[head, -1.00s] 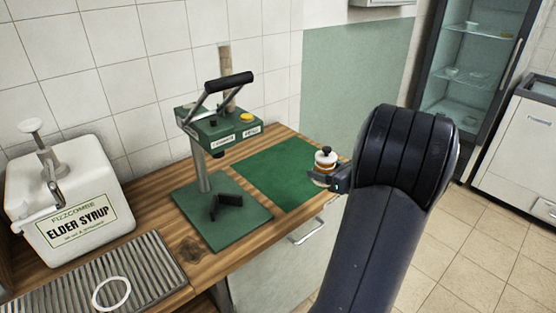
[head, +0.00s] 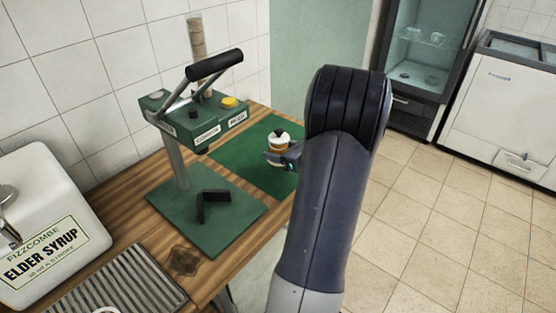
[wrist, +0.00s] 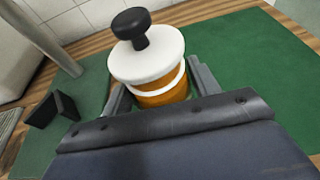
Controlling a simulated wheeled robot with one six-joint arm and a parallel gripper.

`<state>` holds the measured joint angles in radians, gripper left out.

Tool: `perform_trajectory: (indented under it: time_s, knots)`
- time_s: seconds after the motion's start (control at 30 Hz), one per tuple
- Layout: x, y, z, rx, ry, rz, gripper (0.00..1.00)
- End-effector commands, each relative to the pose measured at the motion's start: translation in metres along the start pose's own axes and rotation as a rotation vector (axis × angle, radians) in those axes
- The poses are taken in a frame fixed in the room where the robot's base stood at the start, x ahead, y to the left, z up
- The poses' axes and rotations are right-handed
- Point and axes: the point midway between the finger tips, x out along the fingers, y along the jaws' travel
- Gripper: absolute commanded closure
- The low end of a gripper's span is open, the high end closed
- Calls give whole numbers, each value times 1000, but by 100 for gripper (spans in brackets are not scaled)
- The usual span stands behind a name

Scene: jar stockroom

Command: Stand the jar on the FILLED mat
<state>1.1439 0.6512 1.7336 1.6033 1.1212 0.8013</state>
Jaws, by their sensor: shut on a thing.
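The jar (head: 279,140) has amber contents, a white lid and a black knob, and appears upright. It also shows close up in the wrist view (wrist: 148,62), between the two fingers. My gripper (head: 284,158) is shut on the jar's side. A plain green mat (head: 238,150) lies on the wooden counter, and the jar appears over its right part in the head view. The mat fills the area behind the jar in the wrist view (wrist: 245,85). I see no readable FILLED lettering on it. The jar's base is hidden, so I cannot tell whether it touches the mat.
A green lever press (head: 195,120) stands on its green base left of the mat, with a black V-shaped block (head: 212,205) on the base. A white syrup dispenser (head: 45,225) and a ribbed drip tray (head: 125,285) are further left. Open tiled floor lies right of the counter.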

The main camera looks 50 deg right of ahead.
Motion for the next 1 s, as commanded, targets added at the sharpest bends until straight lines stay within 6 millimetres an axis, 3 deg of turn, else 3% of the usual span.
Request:
perform_trajectory:
  time_s: [0.3,0.7,0.73,1.0]
  knots:
    - [11,0,-35,3,-1,1,76]
    - [13,0,-41,0,-2,-1,76]
    - [13,0,-42,0,-1,0,42]
    - [13,0,-40,0,0,0,21]
